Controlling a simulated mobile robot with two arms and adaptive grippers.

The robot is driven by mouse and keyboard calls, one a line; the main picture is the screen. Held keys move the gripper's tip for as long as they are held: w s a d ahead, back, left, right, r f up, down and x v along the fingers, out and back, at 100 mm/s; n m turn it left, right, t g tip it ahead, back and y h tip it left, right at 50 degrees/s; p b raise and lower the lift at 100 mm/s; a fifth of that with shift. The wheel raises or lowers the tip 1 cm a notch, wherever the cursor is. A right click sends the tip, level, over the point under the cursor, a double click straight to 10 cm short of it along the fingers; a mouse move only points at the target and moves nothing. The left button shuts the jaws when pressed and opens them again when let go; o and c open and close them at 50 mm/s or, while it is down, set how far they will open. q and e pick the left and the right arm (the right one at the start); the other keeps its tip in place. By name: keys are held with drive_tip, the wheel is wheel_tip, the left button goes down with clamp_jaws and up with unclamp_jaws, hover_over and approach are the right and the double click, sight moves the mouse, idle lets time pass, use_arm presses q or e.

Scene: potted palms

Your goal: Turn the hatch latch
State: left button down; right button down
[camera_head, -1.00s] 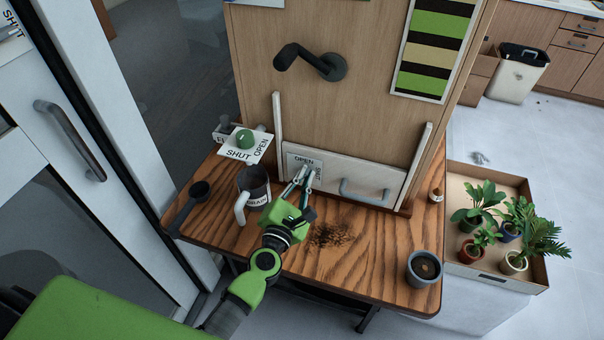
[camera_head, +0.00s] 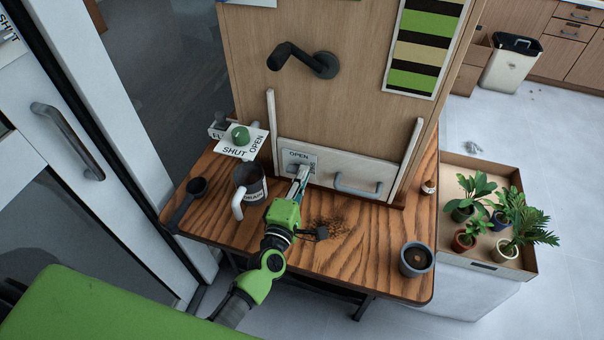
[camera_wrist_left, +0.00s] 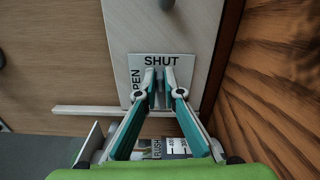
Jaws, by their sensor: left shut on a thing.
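The hatch (camera_head: 325,182) is a low white panel at the foot of the wooden wall, with a grey bar handle (camera_head: 358,189). Its label plate (camera_head: 299,156) reads OPEN along the top in the head view. In the wrist view the plate (camera_wrist_left: 140,62) shows SHUT at the top and OPEN on the left. My left gripper (camera_head: 301,172) is shut on the grey hatch latch (camera_wrist_left: 159,98) in front of this plate. The fingers hide most of the latch, so its exact angle is hard to tell. My right gripper is not in view.
A green knob (camera_head: 240,135) sits on another SHUT/OPEN plate at left. Soil lies near my gripper. A crate (camera_head: 480,165) holds potted palms.

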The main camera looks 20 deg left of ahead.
use_arm(q)
drive_tip(key=shift+a+m, duration=0.1)
drive_tip(key=shift+m, duration=0.5)
drive_tip(key=c, duration=2.2)
unclamp_jaws()
drive_tip(key=shift+w+f, duration=0.1)
drive_tip(key=shift+o, duration=0.2)
drive_tip(key=s, duration=1.2)
drive_tip(key=shift+a, duration=0.15)
